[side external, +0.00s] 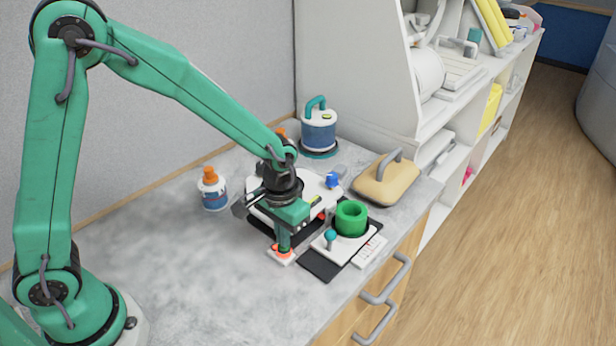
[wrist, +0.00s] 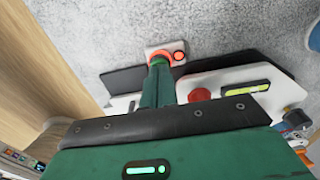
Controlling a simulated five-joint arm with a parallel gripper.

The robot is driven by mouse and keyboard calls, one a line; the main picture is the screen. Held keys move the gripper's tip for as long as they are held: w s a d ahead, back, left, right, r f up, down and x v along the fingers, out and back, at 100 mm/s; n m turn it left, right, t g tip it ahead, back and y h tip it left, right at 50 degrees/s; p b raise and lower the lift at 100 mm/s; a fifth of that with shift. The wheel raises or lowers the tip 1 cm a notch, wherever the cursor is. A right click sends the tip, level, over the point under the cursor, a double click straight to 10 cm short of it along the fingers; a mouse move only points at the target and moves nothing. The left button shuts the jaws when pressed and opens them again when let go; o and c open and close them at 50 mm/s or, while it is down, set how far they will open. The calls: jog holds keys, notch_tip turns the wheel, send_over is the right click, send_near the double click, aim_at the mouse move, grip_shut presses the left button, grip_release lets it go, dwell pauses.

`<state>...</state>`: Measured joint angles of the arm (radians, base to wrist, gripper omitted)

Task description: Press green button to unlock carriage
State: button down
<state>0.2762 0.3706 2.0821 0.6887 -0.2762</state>
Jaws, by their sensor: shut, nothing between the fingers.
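My gripper (side external: 284,247) points straight down with its green fingers shut together and nothing between them. Its tips are at a small white button box (side external: 273,254) with an orange-red ring around them. They look in contact with the top, but the exact contact is hidden. I cannot tell a green button face from the green fingertips there. The white carriage (side external: 318,186) lies behind my gripper, partly hidden by it.
A green cup-like ring (side external: 351,218) and a teal-knobbed lever (side external: 330,236) stand right of my gripper on a dark plate (side external: 318,266). A bottle (side external: 213,192), a blue canister (side external: 319,132) and a tan handled block (side external: 385,182) stand around. The counter's front left is clear.

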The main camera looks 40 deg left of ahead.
jog(key=shift+f, duration=0.25)
jog(key=shift+r, duration=0.1)
dwell(0.3)
jog(key=shift+r, duration=3.45)
jog(key=s+a+r+t, duration=0.5)
jog(key=s+a+r, duration=0.5)
jog(key=s+r, duration=0.3)
jog(key=shift+s+a+t, duration=0.3)
jog(key=shift+s, duration=0.7)
